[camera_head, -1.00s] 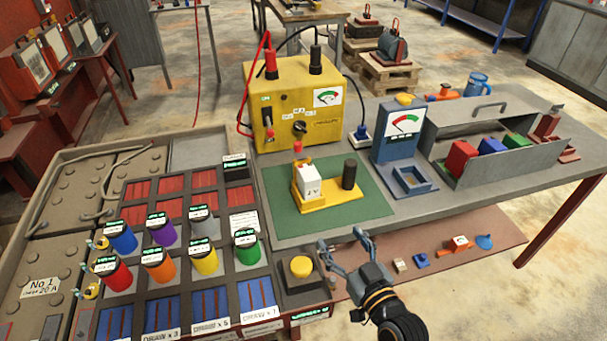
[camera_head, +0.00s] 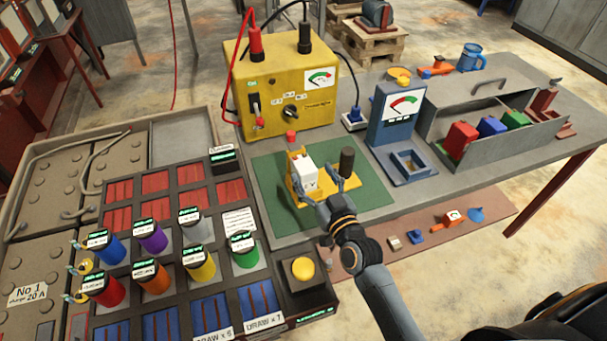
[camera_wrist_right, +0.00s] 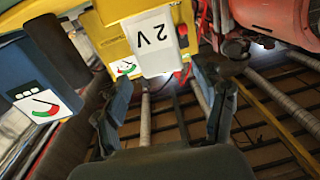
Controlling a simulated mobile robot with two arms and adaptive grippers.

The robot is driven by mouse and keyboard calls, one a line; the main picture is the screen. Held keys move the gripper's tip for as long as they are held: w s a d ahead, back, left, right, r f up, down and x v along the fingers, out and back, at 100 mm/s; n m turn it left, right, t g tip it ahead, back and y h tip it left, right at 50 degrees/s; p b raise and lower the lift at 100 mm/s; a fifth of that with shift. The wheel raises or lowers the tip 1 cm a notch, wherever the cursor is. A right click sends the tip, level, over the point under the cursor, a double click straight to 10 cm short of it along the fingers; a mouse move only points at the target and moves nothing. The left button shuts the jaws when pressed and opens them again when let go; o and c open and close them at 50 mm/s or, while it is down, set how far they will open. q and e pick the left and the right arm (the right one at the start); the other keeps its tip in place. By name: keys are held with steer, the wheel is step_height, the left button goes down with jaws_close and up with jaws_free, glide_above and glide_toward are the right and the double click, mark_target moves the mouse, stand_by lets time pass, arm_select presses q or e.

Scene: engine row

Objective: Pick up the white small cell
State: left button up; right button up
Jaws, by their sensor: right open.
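The white small cell (camera_head: 304,176) stands in a yellow holder (camera_head: 318,200) on the green mat (camera_head: 372,195). In the right wrist view the cell (camera_wrist_right: 152,42) is marked "2 V" and shows just ahead of the fingers. My right gripper (camera_head: 324,190) is open at the front of the cell, its fingers apart. In the right wrist view its fingers (camera_wrist_right: 165,100) show a gap between them with nothing held. I cannot tell from the head view whether a finger touches the cell. My left gripper is not in view.
A black post (camera_head: 346,162) rises from the holder right of the cell. The yellow charger box (camera_head: 285,90) stands behind, with a blue meter (camera_head: 397,112) to the right. Coloured cylinders (camera_head: 154,275) fill the rack on the left. A yellow button (camera_head: 303,268) is in front.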

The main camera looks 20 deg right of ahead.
mark_target(305, 164)
steer(key=w, duration=0.2)
steer(key=w+a+p, duration=0.1)
steer(key=w, duration=0.1)
steer(key=shift+w, duration=0.1)
steer(key=shift+w+f, duration=0.15)
steer(key=shift+w, duration=0.35)
steer(key=c, duration=0.3)
jaws_close()
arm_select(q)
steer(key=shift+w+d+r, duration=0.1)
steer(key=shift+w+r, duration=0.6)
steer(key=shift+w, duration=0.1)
